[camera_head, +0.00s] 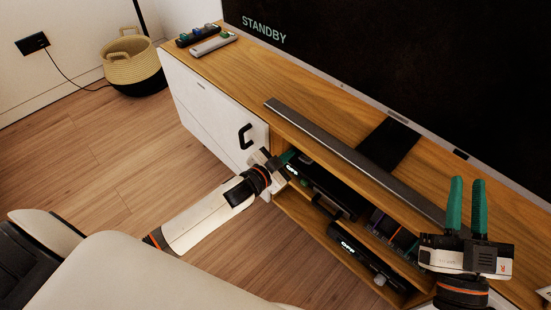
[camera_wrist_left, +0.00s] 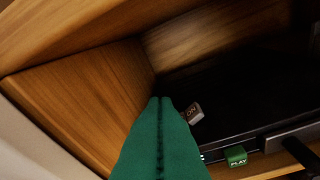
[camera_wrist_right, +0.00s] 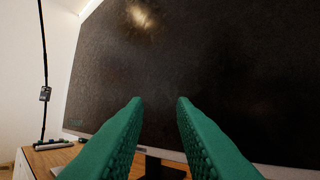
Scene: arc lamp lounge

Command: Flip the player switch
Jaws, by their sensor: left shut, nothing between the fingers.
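A black player (camera_head: 325,188) sits on the upper shelf of the media cabinet, with a lit "OFF" on its front. In the left wrist view its dark top (camera_wrist_left: 235,105) shows, with a small pale switch tab (camera_wrist_left: 194,113) that seems to read "ON" and a green "PLAY" label (camera_wrist_left: 236,156). My left gripper (camera_head: 286,157) is shut and empty, reaching into the shelf's left end. Its fingertips (camera_wrist_left: 160,101) are just left of the tab; I cannot tell whether they touch. My right gripper (camera_head: 467,208) is open and empty above the cabinet's right part.
Another black box (camera_head: 365,255), also reading "OFF", sits on the lower shelf. A soundbar (camera_head: 345,155) lies along the cabinet top (camera_head: 240,85) before a large TV (camera_head: 400,60) showing "STANDBY". Two remotes (camera_head: 213,43) lie at the far left. Wooden shelf walls (camera_wrist_left: 75,95) closely surround my left fingers.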

